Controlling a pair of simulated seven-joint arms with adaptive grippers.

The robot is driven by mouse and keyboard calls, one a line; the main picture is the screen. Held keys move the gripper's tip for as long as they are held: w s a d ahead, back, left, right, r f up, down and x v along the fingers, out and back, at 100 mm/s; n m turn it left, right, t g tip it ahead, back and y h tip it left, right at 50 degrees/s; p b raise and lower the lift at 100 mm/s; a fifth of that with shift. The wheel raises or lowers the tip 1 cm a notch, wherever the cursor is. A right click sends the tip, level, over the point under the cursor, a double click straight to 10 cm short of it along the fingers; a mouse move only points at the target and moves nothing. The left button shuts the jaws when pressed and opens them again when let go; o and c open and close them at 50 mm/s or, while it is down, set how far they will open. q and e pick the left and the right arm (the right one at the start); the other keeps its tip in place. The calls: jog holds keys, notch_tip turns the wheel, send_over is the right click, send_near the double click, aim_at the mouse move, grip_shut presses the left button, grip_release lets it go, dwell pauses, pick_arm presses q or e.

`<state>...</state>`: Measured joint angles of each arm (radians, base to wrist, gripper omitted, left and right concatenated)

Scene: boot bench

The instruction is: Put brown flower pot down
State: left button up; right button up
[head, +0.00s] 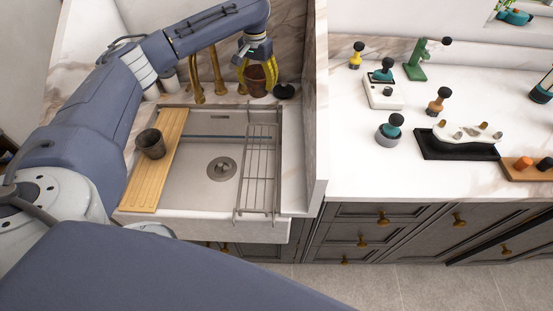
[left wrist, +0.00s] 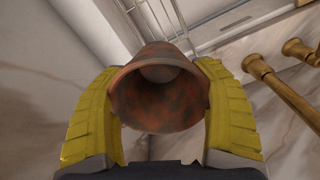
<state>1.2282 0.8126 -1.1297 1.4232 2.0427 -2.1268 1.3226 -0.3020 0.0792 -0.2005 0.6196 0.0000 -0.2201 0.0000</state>
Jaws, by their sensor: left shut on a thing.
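The brown flower pot (head: 256,80) is between the yellow fingers of my left gripper (head: 257,70), behind the sink at the back. In the left wrist view the pot (left wrist: 158,92) is reddish brown and mottled, with its open mouth facing the camera. The two yellow fingers of the left gripper (left wrist: 160,110) press on it from both sides. Whether its base touches the counter behind the sink cannot be told. My right gripper is not in view.
The sink (head: 208,185) holds a wooden board (head: 160,180) with a dark cup (head: 150,143) on it, and a wire rack (head: 259,170). Brass taps (head: 217,72) stand left of the pot. A wall divides off the right counter.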

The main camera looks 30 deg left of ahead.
pick_arm(q)
jog(key=shift+f, duration=0.35)
notch_tip(320, 180, down, 20)
jog(key=shift+w+r, duration=0.1)
jog(key=shift+w, duration=0.05)
dwell(0.4)
jog(key=shift+f, duration=0.4)
jog(key=o, duration=1.2)
notch_tip(320, 180, up, 13)
jog(key=shift+f, duration=0.1)
